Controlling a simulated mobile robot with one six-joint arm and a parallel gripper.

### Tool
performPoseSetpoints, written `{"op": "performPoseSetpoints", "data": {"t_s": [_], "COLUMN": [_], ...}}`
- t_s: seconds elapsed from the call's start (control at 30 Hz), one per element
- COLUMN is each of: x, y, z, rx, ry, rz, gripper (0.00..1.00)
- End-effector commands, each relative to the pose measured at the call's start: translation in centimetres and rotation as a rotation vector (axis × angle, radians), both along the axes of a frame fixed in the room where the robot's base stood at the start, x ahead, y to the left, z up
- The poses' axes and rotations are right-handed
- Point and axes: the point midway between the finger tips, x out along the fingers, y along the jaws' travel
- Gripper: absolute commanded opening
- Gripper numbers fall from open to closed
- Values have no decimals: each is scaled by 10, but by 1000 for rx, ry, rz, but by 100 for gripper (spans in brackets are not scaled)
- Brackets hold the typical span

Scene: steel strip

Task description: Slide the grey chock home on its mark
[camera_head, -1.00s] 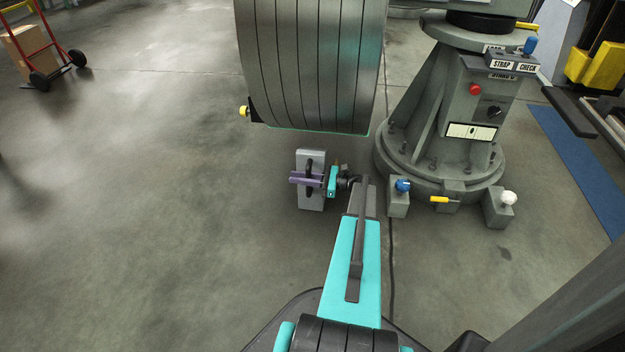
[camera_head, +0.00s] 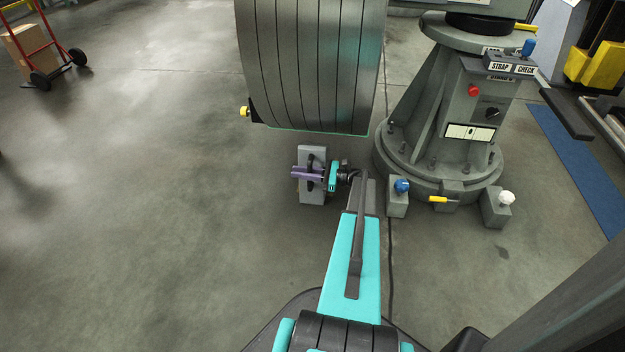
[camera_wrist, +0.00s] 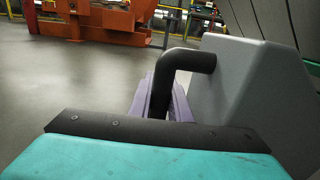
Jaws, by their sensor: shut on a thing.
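The grey chock (camera_head: 312,188) is in front of the large steel coil (camera_head: 308,70), with a strip of floor showing between them in the head view. It has a black bar handle. My gripper (camera_head: 309,174), with purple fingers and a teal body, is shut on that handle. In the wrist view the handle (camera_wrist: 187,61) bends out from the grey side of the chock (camera_wrist: 245,85), and the purple fingers (camera_wrist: 175,98) sit around it. The chock's mark cannot be made out. The chock's underside is hidden, so its contact with the floor cannot be told.
A grey machine pedestal (camera_head: 445,125) with a red button stands to the right, with small blocks with blue and white knobs at its foot. A black wedge with a yellow knob (camera_head: 244,111) is at the coil's lower left. The floor at left is open, with a red hand truck (camera_head: 42,50) at the back.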

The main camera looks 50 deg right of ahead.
Motion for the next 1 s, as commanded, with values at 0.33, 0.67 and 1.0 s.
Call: {"op": "performPoseSetpoints", "data": {"t_s": [0.33,0.67,1.0], "x": [6,7,9], "y": [-10,-11,-15], "z": [1,1,1], "rx": [-1,0,0], "ry": [-1,-1,-1], "rz": [-3,-2,-2], "gripper": [0,0,0]}}
